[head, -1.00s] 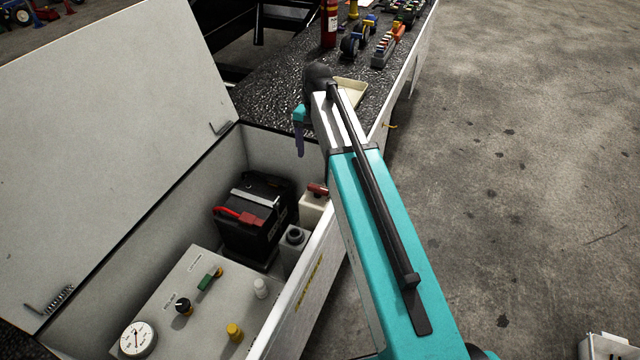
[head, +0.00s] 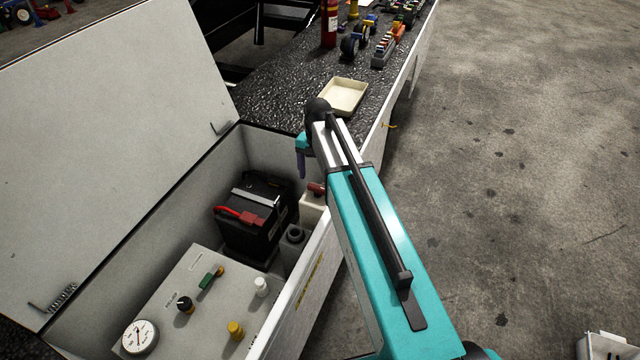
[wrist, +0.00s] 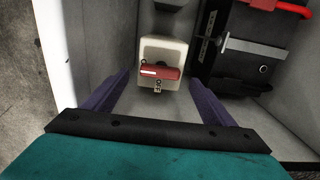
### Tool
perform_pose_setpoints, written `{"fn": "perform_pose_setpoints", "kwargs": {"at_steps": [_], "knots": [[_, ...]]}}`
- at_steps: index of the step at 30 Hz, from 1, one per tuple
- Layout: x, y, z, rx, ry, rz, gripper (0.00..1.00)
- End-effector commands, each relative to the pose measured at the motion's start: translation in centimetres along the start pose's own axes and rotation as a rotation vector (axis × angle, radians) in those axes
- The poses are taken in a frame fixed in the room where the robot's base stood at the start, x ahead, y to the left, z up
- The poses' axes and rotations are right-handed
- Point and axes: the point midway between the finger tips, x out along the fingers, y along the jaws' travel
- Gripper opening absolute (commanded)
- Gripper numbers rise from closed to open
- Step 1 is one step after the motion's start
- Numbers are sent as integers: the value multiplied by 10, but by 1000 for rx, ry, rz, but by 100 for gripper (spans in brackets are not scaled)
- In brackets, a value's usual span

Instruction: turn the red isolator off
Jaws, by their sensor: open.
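The red isolator (wrist: 158,72) is a red lever handle with a white stripe, lying crosswise on a cream housing block (wrist: 150,49) in the wrist view. A label, too small to read surely, sits just below the handle. In the head view the isolator (head: 317,188) shows partly, close to the box wall and partly hidden by my arm. My gripper (wrist: 158,78) is open, its two purple fingers spread either side of the handle as seen from above, apart from it. In the head view one purple finger (head: 301,164) points down over the box.
A black battery (head: 252,222) with a red terminal cover stands left of the isolator. A panel (head: 200,300) with gauge and knobs lies nearer. The open lid (head: 110,140) rises at left. A shallow cream tray (head: 344,95) sits on the deck beyond.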

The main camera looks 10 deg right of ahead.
Motion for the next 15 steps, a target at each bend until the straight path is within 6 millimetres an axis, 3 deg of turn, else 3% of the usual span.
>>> {"fn": "perform_pose_setpoints", "kwargs": {"at_steps": [6,15], "knots": [[25,1,0,1,-2,1,78],[42,1,0,1,-1,1,78]]}}
